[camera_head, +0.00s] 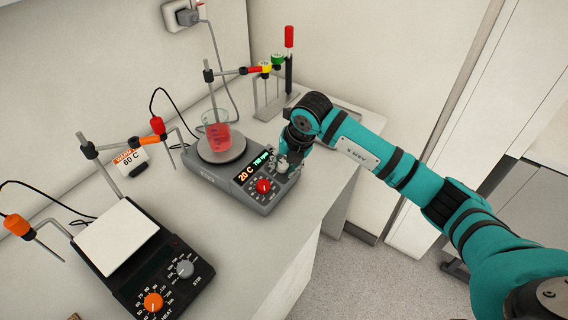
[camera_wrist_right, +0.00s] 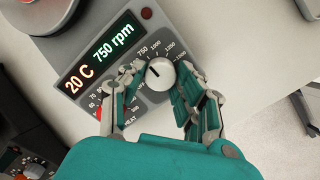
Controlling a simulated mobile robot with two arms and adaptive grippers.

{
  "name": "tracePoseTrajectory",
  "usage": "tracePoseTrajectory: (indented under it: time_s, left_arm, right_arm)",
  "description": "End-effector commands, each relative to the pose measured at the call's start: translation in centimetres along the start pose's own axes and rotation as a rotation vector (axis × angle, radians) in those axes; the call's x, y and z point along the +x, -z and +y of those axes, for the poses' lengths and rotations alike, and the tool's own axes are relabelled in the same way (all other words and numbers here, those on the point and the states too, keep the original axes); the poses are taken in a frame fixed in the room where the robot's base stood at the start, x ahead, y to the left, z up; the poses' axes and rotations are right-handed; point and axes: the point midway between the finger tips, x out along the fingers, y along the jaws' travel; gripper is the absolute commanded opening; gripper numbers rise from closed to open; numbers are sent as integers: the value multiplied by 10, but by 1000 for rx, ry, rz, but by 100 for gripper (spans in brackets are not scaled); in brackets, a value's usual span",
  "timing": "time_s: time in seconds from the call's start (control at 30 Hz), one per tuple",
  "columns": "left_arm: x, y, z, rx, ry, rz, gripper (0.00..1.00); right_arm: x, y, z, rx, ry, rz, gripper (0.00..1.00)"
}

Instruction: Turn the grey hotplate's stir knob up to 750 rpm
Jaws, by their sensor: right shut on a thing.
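The grey hotplate (camera_head: 212,182) stands on the bench, with a beaker of red liquid (camera_head: 218,133) on its round plate. Its display (camera_wrist_right: 100,52) reads 20 C and 750 rpm in the right wrist view. The stir knob (camera_wrist_right: 160,74) is a light grey dial with a dark pointer line, inside a printed scale that shows 750, 1000 and 1250. My right gripper (camera_wrist_right: 158,88) is shut on the stir knob, with fingers at both sides. In the head view this gripper (camera_head: 285,160) covers most of the knob. The red heat knob (camera_head: 263,186) sits beside it. My left gripper is not in view.
A black hotplate (camera_head: 180,292) with a white top, an orange heat knob and a grey stir knob stands at the front left. A 60 C label (camera_head: 130,160) stands between the hotplates. Clamp stands and cables are behind. The bench's right edge is close to my right arm.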

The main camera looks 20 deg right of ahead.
Motion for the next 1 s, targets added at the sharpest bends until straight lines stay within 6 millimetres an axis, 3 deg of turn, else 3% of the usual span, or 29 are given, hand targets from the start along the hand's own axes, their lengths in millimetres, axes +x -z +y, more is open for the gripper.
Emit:
tracePoseTrajectory:
  time_s: [0.5,0.53,0.67,1.0]
  left_arm:
    - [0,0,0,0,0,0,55]
    - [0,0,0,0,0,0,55]
    - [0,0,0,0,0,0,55]
    - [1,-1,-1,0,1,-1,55]
  right_arm:
    - [-1,-1,0,17,1,-3,0]
    - [-1,-1,0,17,1,-3,36]
    - [-1,-1,0,16,1,-2,53]
    - [-3,-1,0,16,0,-2,55]
